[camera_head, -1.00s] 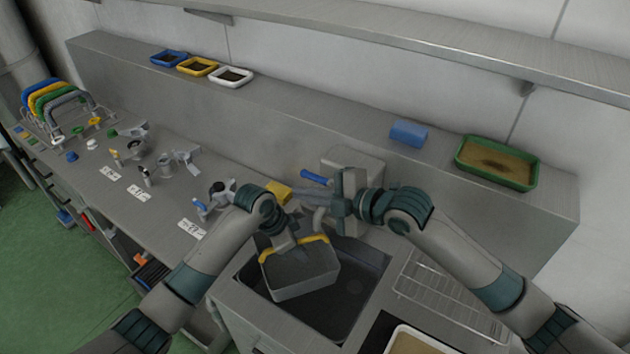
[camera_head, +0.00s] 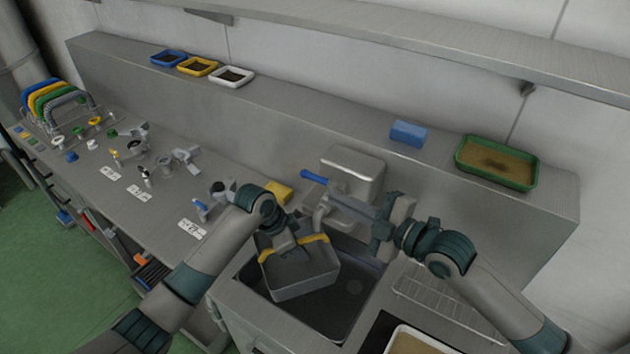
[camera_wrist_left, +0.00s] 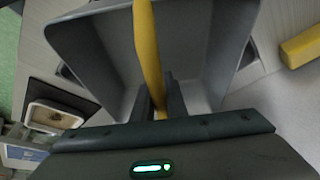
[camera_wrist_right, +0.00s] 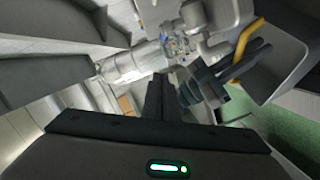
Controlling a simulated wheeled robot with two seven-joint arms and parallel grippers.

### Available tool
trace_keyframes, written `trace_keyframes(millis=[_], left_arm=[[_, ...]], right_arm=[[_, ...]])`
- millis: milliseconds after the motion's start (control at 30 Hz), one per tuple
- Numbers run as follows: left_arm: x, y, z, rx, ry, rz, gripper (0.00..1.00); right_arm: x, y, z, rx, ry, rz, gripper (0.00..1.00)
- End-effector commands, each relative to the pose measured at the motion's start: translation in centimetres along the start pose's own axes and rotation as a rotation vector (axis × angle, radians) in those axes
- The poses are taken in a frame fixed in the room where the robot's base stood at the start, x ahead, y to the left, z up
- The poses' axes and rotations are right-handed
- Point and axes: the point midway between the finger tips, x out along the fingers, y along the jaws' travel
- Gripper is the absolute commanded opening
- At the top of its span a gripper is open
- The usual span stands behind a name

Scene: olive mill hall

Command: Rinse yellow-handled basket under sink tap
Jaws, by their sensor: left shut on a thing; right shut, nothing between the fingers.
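The grey basket (camera_head: 302,272) with a yellow handle (camera_head: 312,239) hangs over the sink (camera_head: 345,295). My left gripper (camera_wrist_left: 158,100) is shut on the yellow handle (camera_wrist_left: 148,45), and the basket (camera_wrist_left: 90,50) fills much of the left wrist view. The tap's blue lever (camera_head: 313,176) and grey spout (camera_head: 320,212) stand behind the basket. My right gripper (camera_head: 340,203) is shut and empty, to the right of the tap. The right wrist view also shows the basket (camera_wrist_right: 290,55) at right. I cannot make out a water stream.
A wire drying rack (camera_head: 440,300) lies right of the sink, with a white tray (camera_head: 425,340) in front. A yellow sponge-like block (camera_head: 279,193) lies left of the tap. A grey metal box (camera_head: 353,170) stands behind.

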Motion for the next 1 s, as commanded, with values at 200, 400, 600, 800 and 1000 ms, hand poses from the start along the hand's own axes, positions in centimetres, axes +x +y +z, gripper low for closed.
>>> trace_keyframes(millis=[200, 400, 600, 800, 1000], left_arm=[[-0.1, 0.0, -0.1, 0.000, 0.001, -0.001, 0.00], [-0.1, 0.0, -0.1, 0.000, 0.001, -0.001, 0.00], [-0.1, 0.0, -0.1, 0.000, 0.001, -0.001, 0.00], [-0.1, 0.0, -0.1, 0.000, 0.001, -0.001, 0.00], [-0.1, 0.0, -0.1, 0.000, 0.001, -0.001, 0.00]], right_arm=[[0.6, 0.0, -0.1, 0.001, 0.001, 0.000, 0.00], [2.1, 0.1, -0.1, 0.002, 0.002, 0.001, 0.00], [4.7, 0.1, -0.1, 0.003, 0.002, 0.001, 0.00], [7.8, 0.1, -0.1, 0.002, 0.002, 0.001, 0.00], [10.3, 0.0, 0.7, 0.000, -0.002, -0.002, 0.00]])
